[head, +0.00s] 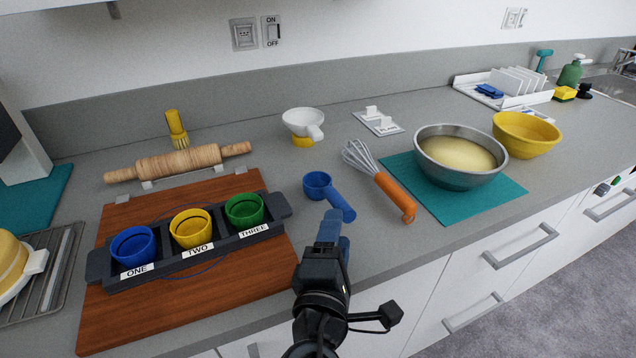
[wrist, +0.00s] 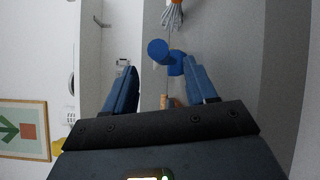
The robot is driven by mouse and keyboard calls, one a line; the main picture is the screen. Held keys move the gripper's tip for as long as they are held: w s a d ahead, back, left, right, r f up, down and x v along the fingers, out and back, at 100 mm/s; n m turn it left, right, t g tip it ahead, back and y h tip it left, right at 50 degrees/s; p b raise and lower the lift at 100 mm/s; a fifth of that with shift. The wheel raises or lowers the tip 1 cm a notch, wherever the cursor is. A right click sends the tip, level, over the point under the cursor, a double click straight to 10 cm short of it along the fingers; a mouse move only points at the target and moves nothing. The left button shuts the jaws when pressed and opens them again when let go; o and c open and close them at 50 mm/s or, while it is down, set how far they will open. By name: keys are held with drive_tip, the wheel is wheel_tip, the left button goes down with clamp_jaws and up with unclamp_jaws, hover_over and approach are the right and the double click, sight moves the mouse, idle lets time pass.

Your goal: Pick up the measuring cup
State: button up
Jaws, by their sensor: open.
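The blue measuring cup (head: 317,184) sits on the grey counter, right of the tray of labelled cups. Its thick handle (head: 341,207) points toward the front edge and my gripper. My gripper (head: 333,226) is just in front of the handle, with its blue fingers close to the handle's end in the head view. In the wrist view the measuring cup (wrist: 176,64) shows ahead, around the gap between the fingers of my gripper (wrist: 161,70). The fingers are spread with nothing held between them. Whether they touch the handle cannot be told.
A dark tray (head: 278,226) with blue, yellow and green cups stands on a wooden board (head: 180,305) to the left. A whisk (head: 392,195) lies close on the right, beside a steel bowl (head: 455,180) on a teal mat (head: 505,190).

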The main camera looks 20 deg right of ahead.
sight(341, 206)
drive_tip(key=p+x, duration=0.2)
drive_tip(key=x, duration=0.5)
drive_tip(key=shift+w+f, duration=0.15)
drive_tip(key=shift+w, duration=0.25)
clamp_jaws()
